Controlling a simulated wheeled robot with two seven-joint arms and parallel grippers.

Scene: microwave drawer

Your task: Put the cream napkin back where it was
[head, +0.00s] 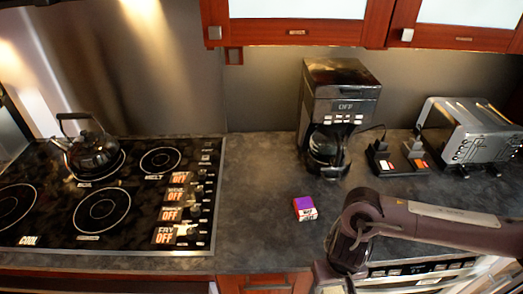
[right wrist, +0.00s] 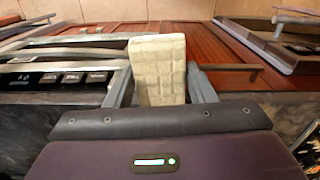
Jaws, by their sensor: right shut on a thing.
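The cream napkin (right wrist: 158,66) is a pale, quilted, upright-looking piece in the right wrist view. My right gripper (right wrist: 160,88) is shut on it, with one grey finger on each side. In the head view my right gripper (head: 335,280) is at the bottom edge, in front of the counter's front edge, and the napkin cannot be made out there. A microwave front with buttons (head: 400,270) shows below the counter, partly behind my right arm. It also shows at the left of the right wrist view (right wrist: 70,77). My left gripper is not in view.
A purple and white box (head: 305,208) stands on the dark counter (head: 260,190). A coffee maker (head: 338,100), a small black device (head: 397,160) and a toaster (head: 470,130) stand behind. A cooktop (head: 135,215) with a kettle (head: 90,150) is at left. Red wooden fronts (right wrist: 180,45) are below the counter.

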